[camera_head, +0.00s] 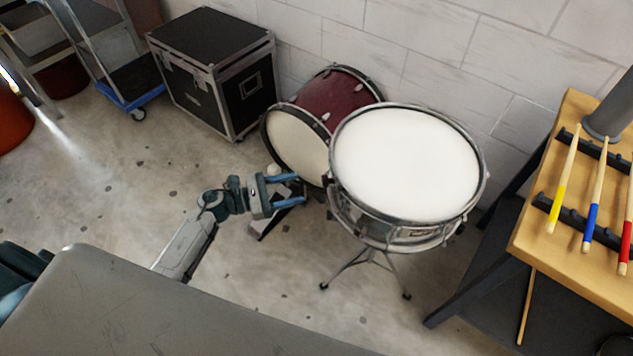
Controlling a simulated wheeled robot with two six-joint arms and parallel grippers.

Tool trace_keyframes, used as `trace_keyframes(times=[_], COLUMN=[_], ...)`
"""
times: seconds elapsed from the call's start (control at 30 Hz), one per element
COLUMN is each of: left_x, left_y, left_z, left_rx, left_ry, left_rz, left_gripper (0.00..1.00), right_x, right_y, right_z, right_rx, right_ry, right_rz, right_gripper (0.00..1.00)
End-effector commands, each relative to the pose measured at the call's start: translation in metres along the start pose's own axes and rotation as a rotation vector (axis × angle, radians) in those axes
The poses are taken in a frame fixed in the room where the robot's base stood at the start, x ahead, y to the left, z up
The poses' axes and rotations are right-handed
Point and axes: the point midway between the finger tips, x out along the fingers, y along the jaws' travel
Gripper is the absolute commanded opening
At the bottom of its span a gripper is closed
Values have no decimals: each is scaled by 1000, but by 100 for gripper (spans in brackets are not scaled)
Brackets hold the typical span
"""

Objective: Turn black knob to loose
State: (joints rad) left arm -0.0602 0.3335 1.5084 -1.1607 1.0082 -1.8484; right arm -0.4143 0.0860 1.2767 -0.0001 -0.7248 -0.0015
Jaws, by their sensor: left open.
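A snare drum (407,165) with a white head and metal rim stands on a tripod stand in the middle right. My left gripper (297,189) is just left of the drum's shell, with its two blue fingers apart and pointing right toward it. I see nothing held between the fingers. The black knob cannot be made out; the drum's left side near the fingertips is small and partly hidden. My right gripper is not in view.
A wooden table (560,255) with several coloured drumsticks stands at the right. A dark red drum (345,95) lies behind the snare, by the wall. A black case (215,72) stands at the back left. The floor left of my arm is open.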

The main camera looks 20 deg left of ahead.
Motion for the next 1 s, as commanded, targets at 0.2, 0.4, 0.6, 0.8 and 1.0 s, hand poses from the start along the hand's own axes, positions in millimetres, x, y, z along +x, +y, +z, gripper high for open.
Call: trace_keyframes(times=[0.2, 0.4, 0.6, 0.8, 1.0], left_x=[39, 62, 69, 69, 69], left_y=[0, 0, 0, 0, 0], left_z=[3, 2, 0, 0, 0], left_rx=[-4, -3, -3, -3, -3], left_ry=[-4, -2, -1, -1, -1], left_rz=[1, 1, 1, 1, 1], left_gripper=[53, 53, 53, 53, 18], right_x=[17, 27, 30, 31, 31], right_y=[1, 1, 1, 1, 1], right_z=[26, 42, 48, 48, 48], right_rx=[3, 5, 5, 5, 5], right_ry=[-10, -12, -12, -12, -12], right_rz=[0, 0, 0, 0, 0], right_gripper=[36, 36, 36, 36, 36])
